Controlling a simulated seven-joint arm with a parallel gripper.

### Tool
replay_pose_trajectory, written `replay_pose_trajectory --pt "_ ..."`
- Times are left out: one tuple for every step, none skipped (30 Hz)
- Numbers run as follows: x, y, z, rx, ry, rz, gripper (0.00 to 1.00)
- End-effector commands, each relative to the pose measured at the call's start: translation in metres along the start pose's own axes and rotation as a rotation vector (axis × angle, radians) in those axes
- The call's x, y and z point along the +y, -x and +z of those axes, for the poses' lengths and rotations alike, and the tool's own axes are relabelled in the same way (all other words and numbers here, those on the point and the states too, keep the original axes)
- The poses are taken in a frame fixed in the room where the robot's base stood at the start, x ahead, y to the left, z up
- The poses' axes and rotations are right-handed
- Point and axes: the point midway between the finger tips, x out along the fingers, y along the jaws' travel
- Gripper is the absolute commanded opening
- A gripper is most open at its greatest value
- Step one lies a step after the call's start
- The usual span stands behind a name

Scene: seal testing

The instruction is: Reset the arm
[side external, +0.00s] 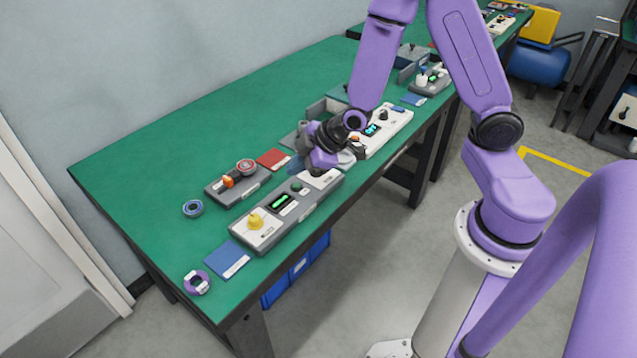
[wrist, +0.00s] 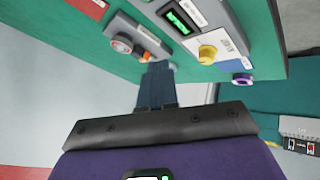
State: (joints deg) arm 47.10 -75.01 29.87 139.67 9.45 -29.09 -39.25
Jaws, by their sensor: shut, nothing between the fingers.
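My gripper (side external: 296,167) is at the end of the purple arm, above the green bench, near the far end of the grey and white test console (side external: 263,229). In the wrist view its dark blue fingers (wrist: 157,82) lie together, with nothing between them. The console has a yellow knob (side external: 256,221) and a lit green display. It also shows at the top of the wrist view (wrist: 226,42). Part of the bench behind the gripper is hidden by the hand.
A smaller grey unit (side external: 238,185) with an orange switch sits left of the gripper. A white console (side external: 384,130) stands beyond the gripper.

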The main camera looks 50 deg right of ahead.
Motion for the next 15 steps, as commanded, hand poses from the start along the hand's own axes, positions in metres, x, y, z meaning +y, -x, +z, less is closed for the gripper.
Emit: replay_pose_trajectory --pt "-0.014 0.013 -0.012 0.0 0.0 -0.05 0.0" --pt "-0.022 0.021 -0.016 -0.008 -0.003 -0.082 0.0" --pt "-0.034 0.032 -0.021 -0.022 -0.007 -0.124 0.0" --pt "-0.043 0.04 -0.024 -0.034 -0.008 -0.155 0.0" --pt "-0.051 0.049 -0.026 -0.047 -0.009 -0.184 0.0" --pt "-0.062 0.061 -0.028 -0.068 -0.008 -0.221 0.0" --pt "-0.07 0.071 -0.029 -0.085 -0.008 -0.247 0.0" --pt "-0.077 0.081 -0.029 -0.102 -0.007 -0.272 0.0" --pt "-0.087 0.094 -0.028 -0.128 -0.003 -0.303 0.0" --pt "-0.093 0.104 -0.027 -0.147 0.001 -0.324 0.0" --pt "-0.1 0.115 -0.025 -0.168 0.004 -0.344 0.0" --pt "-0.107 0.129 -0.022 -0.198 0.011 -0.368 0.0" --pt "-0.113 0.14 -0.02 -0.22 0.016 -0.384 0.0" --pt "-0.117 0.15 -0.016 -0.244 0.022 -0.398 0.0" --pt "-0.122 0.165 -0.011 -0.275 0.03 -0.414 0.0"
